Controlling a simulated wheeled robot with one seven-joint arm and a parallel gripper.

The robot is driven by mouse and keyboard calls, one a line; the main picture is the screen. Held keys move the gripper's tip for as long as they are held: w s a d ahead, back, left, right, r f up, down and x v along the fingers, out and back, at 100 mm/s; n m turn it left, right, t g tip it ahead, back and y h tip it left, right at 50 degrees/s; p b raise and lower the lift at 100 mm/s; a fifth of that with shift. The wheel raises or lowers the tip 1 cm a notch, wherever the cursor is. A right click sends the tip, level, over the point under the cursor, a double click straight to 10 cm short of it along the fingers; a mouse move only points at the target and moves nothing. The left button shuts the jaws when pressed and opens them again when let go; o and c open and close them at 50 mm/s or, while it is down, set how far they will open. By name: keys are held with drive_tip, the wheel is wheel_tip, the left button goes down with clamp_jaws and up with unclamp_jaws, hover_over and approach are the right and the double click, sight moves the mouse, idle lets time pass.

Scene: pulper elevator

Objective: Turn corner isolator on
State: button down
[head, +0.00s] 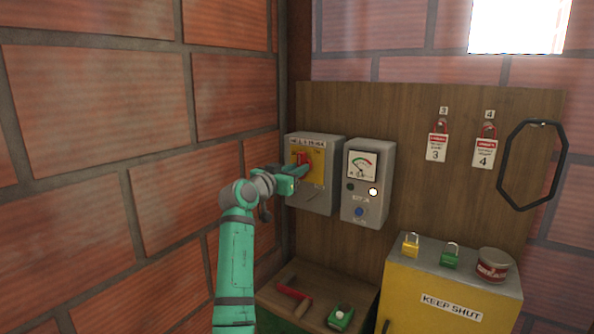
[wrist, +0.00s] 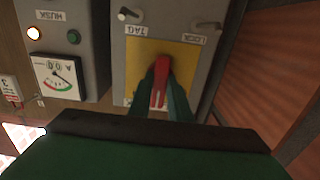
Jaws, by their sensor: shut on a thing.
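The corner isolator is a grey box (head: 321,205) on the wooden board, next to the brick corner. It has a yellow plate (head: 317,167) and a red handle (head: 303,157). My gripper (head: 299,171) reaches it from the left and covers part of the plate. In the wrist view, which looks upside down, the red handle (wrist: 161,72) stands between my two green fingers, and my gripper (wrist: 161,98) is shut on it. The plate's lower lettering is hidden by the fingers, so I cannot read the handle's position.
A grey meter box (head: 367,205) with a dial and a lit white lamp (head: 373,192) is close right of the isolator. Brick wall stands close left. Below are a shelf with a red-headed tool (head: 294,296) and a yellow cabinet (head: 440,290) bearing padlocks and a tin.

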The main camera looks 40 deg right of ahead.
drive_tip(key=shift+f, duration=0.15)
drive_tip(key=c, duration=1.6)
unclamp_jaws()
drive_tip(key=shift+c, duration=0.2)
drive_tip(key=shift+s, duration=0.15)
drive_tip(key=v, duration=1)
drive_tip(key=shift+s+a, duration=0.2)
